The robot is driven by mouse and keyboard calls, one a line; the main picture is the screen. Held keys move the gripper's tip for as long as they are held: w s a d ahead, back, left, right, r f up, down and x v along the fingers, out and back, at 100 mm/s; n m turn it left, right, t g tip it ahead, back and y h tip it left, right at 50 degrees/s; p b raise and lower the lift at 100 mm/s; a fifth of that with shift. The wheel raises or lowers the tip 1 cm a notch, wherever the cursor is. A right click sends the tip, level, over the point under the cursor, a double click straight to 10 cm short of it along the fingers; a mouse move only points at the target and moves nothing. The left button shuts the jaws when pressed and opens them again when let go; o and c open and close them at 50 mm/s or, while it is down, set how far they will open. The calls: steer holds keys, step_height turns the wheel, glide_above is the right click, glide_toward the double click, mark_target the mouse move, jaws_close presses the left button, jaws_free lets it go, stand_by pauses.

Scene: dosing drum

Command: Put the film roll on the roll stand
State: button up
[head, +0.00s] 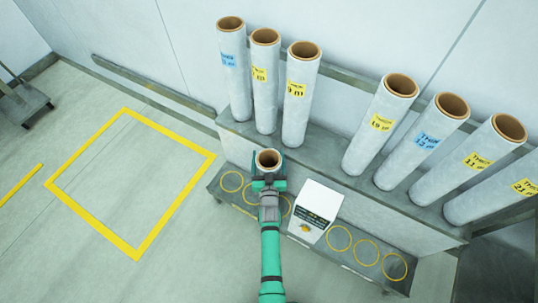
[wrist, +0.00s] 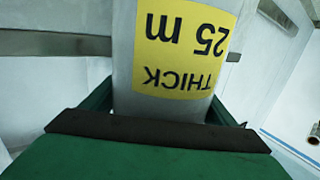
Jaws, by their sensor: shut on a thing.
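My gripper (head: 268,180) is shut on a film roll (head: 268,160) with a brown core. In the wrist view the held roll (wrist: 175,45) fills the space between the green fingers and has a yellow label reading "THICK 25 m", upside down. It looks upright. In the head view it is over the lower grey ledge (head: 222,197), left of a white box; its lower part is hidden by my arm, so I cannot tell whether it touches anything. I cannot tell for sure which part is the roll stand; a grey stepped bench (head: 325,172) carries other rolls.
Several white rolls with yellow or blue labels stand on the upper ledge, such as one (head: 300,95) behind my gripper. The white box (head: 315,210) with a dark panel sits mid-ledge. Yellow rings (head: 340,238) mark the lower ledge. A yellow floor square (head: 75,208) is empty.

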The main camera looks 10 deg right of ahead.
steer(key=shift+w, duration=0.1)
stand_by(0.3)
steer(key=o, duration=2.1)
steer(key=shift+f, duration=0.25)
steer(key=shift+r, duration=0.15)
steer(key=s+a+r+g+y, duration=0.1)
steer(key=s+a+r, duration=0.15)
steer(key=s, duration=1.25)
steer(key=s+a+r, duration=0.2)
steer(key=s+r, duration=0.1)
steer(key=s, duration=1.2)
steer(key=s+a+r+n+g, duration=0.1)
steer(key=s+a+r, duration=0.1)
steer(key=s+r, duration=1.2)
steer(key=shift+s+r+y, duration=0.15)
steer(key=shift+r+y, duration=0.25)
steer(key=shift+r, duration=0.1)
